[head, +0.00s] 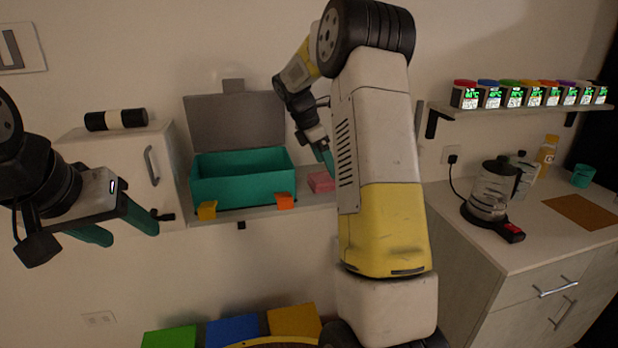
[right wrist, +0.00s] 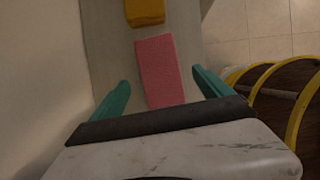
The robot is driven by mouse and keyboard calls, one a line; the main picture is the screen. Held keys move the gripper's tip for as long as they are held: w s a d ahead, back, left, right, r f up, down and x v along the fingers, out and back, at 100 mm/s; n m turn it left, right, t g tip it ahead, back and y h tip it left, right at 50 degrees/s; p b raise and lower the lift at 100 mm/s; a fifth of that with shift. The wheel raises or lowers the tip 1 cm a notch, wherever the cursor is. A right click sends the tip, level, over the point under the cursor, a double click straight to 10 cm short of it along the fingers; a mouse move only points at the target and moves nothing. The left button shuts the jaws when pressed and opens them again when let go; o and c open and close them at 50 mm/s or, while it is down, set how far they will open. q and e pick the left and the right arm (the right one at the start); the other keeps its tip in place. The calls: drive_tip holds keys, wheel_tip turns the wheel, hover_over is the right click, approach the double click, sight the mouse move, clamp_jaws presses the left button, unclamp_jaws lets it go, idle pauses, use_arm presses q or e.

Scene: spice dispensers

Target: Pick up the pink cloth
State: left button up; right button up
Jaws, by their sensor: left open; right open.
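The pink cloth (head: 320,182) is a small folded-looking block on the narrow shelf, right of the teal box. In the right wrist view the cloth (right wrist: 160,70) lies between my open fingers, running away from the palm, with a gap on both sides. My right gripper (right wrist: 161,77) is open and empty. In the head view my right gripper (head: 326,157) hangs just above the cloth, partly hidden by my arm. My left gripper (head: 125,231) is open and empty at the left, in front of the white cabinet, far from the cloth.
The teal box (head: 243,188) with a raised grey lid (head: 236,122) stands beside the cloth. Coloured bins (head: 232,330) are below. The wall is close behind the shelf.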

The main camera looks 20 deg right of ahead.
sight(331, 180)
drive_tip(key=x, duration=0.5)
drive_tip(key=shift+f, duration=0.2)
drive_tip(key=shift+c, duration=0.4)
drive_tip(key=c, duration=1.4)
